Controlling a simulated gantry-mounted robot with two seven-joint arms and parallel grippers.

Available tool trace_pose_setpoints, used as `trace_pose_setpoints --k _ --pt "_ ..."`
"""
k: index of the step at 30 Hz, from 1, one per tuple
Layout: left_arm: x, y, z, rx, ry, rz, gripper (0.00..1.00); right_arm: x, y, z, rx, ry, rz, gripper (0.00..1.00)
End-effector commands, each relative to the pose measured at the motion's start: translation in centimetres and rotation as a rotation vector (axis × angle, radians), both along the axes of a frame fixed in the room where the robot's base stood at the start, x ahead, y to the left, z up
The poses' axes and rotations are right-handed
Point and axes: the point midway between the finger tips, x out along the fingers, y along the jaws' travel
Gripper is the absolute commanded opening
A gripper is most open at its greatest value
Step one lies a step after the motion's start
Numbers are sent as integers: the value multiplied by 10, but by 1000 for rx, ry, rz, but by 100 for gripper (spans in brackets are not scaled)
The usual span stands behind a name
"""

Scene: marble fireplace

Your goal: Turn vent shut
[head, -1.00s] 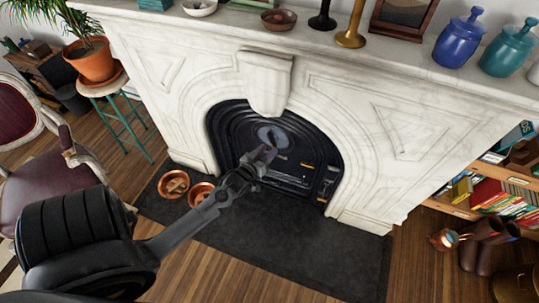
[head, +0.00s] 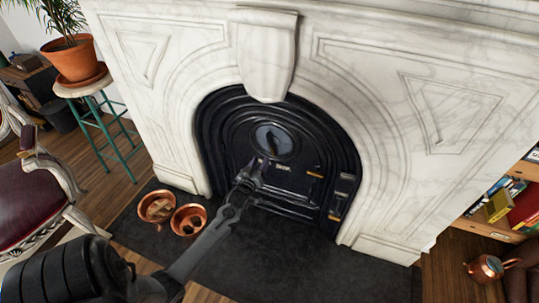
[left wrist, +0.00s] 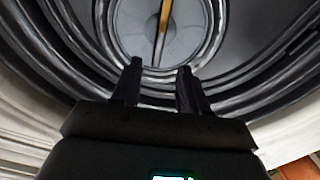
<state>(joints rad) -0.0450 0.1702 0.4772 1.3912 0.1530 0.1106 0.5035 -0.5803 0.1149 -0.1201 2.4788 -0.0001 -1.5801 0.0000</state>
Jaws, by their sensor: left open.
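The round grey vent plate (head: 272,141) sits in the upper middle of the black arched fireplace front (head: 225,125). In the left wrist view the plate (left wrist: 183,42) fills the top middle, with a thin upright bar (left wrist: 164,16), brass-coloured above and darker below, across it. The plate's upper part is cut off there. My left gripper (head: 257,167) is just below the plate in the head view. In the left wrist view its two fingers (left wrist: 158,78) are apart and empty, pointing at the plate's lower edge. My right gripper is not in view.
White marble (head: 375,120) surrounds the fireplace front. Two copper bowls (head: 188,219) stand on the dark hearth (head: 290,255) at left. A plant stool (head: 118,140) and chair (head: 40,203) are farther left. A bookshelf (head: 480,230) and copper pot (head: 484,267) are at right.

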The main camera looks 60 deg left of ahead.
Motion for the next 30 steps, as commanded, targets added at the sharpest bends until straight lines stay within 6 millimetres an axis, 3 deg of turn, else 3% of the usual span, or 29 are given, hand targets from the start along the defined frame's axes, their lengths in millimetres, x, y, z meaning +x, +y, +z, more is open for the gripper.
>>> trace_pose_setpoints --k 7,21,30 --pt "19 12 -4 2 -6 0 44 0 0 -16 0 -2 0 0" --pt "75 53 -5 1 -5 -1 44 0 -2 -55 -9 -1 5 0" --pt "88 63 -2 0 -4 0 44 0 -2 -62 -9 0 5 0"
